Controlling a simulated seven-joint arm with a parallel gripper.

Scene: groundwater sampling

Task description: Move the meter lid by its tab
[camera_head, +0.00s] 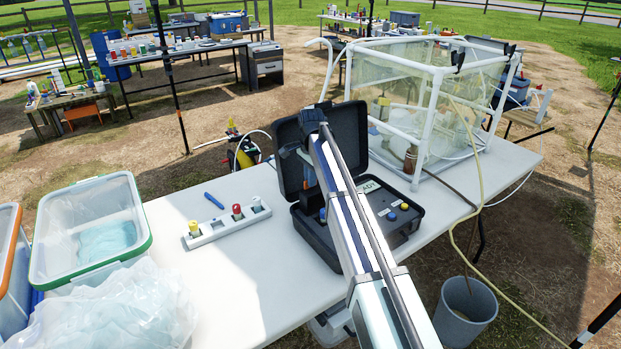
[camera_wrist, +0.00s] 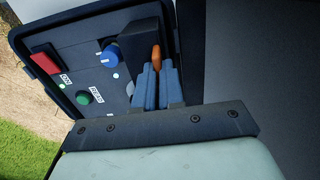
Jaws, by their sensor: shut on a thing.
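The meter is a dark case (camera_head: 400,226) on the white table, with blue and yellow knobs on its panel. Its black lid (camera_head: 349,130) stands open, roughly upright, at the back of the case. My gripper (camera_head: 305,154) is at the lid's left side, partly hidden by my arm. In the wrist view my gripper (camera_wrist: 157,80) has its blue fingers closed around an orange tab (camera_wrist: 156,55), whose tip shows between them. That view also shows the panel with a red switch (camera_wrist: 46,63), a blue knob (camera_wrist: 110,56) and a green button (camera_wrist: 83,98).
A white rack (camera_head: 228,226) with capped vials and a blue pen (camera_head: 214,201) lie left of the case. A clear-walled framed enclosure (camera_head: 420,100) stands behind right. A plastic bin (camera_head: 90,230) and bag (camera_head: 125,310) are at left. A grey bucket (camera_head: 466,310) stands on the ground.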

